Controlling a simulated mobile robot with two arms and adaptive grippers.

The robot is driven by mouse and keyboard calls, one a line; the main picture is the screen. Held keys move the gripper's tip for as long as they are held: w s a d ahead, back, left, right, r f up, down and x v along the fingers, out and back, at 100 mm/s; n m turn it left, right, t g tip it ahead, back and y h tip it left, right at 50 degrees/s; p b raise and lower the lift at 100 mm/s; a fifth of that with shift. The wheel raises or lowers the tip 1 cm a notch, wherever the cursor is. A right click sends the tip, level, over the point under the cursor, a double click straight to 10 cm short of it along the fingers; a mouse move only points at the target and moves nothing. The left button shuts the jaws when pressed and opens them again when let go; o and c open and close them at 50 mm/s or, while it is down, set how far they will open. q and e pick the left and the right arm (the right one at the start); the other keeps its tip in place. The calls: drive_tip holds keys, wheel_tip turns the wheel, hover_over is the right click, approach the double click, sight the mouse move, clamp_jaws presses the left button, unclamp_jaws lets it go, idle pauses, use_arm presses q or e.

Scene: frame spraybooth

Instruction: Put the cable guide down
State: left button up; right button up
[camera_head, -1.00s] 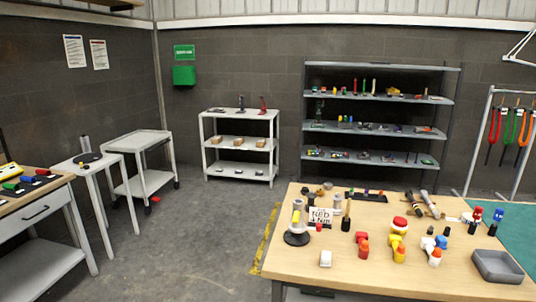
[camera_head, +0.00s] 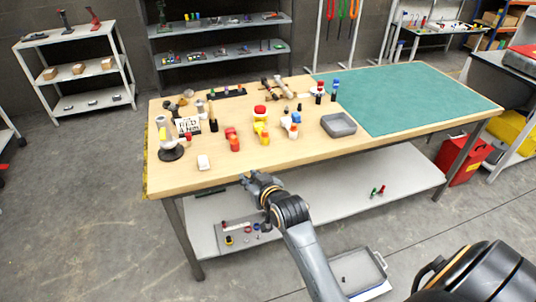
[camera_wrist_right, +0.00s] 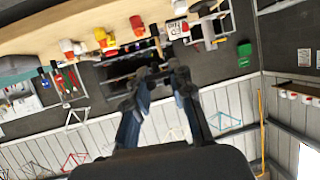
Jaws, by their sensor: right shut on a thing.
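My right gripper (camera_head: 256,180) is in front of the near edge of the wooden workbench (camera_head: 225,180), at about the height of its top. In the right wrist view its two dark fingers (camera_wrist_right: 160,76) are close together, shut on a small dark thing, taken to be the cable guide. The guide's shape does not stand out from the fingers and the dark background. The head view does not show it clearly either. My left gripper is not in view.
Bare wood lies along the front edge. A green mat (camera_head: 410,97) at the right is clear. A lower shelf (camera_head: 340,200) holds small parts.

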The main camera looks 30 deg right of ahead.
drive_tip(key=w+d+f+m+h+p, duration=0.1)
drive_tip(key=w+d+f+h+p, duration=0.1)
drive_tip(key=w+d+p, duration=0.2)
drive_tip(key=w+d, duration=0.3)
drive_tip(key=d, duration=0.3)
drive_tip(key=shift+d+f+m+p, duration=0.35)
drive_tip(key=shift+d+m, duration=0.05)
